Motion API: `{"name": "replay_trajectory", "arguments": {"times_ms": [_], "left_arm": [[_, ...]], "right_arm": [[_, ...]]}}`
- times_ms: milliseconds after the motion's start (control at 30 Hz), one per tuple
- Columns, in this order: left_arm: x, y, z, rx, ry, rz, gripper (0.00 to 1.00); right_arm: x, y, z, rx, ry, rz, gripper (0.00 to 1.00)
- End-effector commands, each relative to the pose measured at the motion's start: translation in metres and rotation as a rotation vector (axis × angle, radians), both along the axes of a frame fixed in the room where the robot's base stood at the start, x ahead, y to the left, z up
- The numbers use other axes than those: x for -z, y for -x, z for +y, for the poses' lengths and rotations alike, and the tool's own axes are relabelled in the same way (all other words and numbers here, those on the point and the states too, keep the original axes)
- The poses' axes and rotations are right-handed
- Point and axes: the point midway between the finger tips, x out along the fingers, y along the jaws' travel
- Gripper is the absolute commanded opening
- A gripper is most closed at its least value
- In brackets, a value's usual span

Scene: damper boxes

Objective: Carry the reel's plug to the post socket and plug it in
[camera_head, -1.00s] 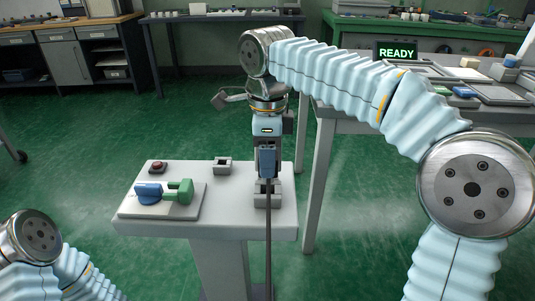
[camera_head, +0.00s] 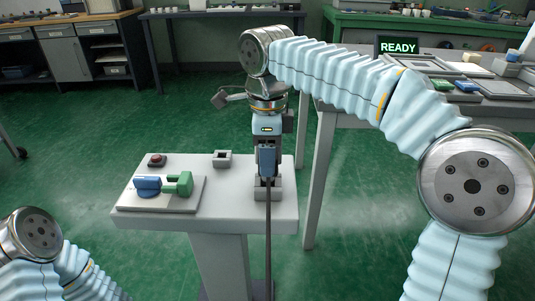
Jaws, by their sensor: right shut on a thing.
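My right gripper (camera_head: 267,150) points down over the post's white top and is shut on the plug (camera_head: 267,161), a blue-grey block. A dark cable (camera_head: 268,240) hangs from the plug past the post's front edge. A grey block with raised sides (camera_head: 261,193), which looks like the socket, stands on the right of the post top (camera_head: 228,204). The plug's lower end overlaps it in the picture; I cannot tell whether they touch or whether the plug is inside. The reel is not in view. Only part of my left arm shows at lower left; its gripper is out of view.
The post top also holds a small grey holder (camera_head: 222,160), a red button (camera_head: 157,159), and a plate (camera_head: 190,204) with a blue part (camera_head: 147,185) and a green part (camera_head: 179,184). A table with trays and a READY display (camera_head: 398,46) stands behind right.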

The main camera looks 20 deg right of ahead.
Motion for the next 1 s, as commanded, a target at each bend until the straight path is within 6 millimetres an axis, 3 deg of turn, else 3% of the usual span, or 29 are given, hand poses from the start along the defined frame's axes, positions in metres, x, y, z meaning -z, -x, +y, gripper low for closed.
{"name": "replay_trajectory", "arguments": {"times_ms": [1000], "left_arm": [[0.016, 0.000, 0.000, 0.000, 0.000, 0.000, 0.89]], "right_arm": [[0.025, 0.000, 0.000, 0.000, 0.000, 0.000, 0.00]]}}
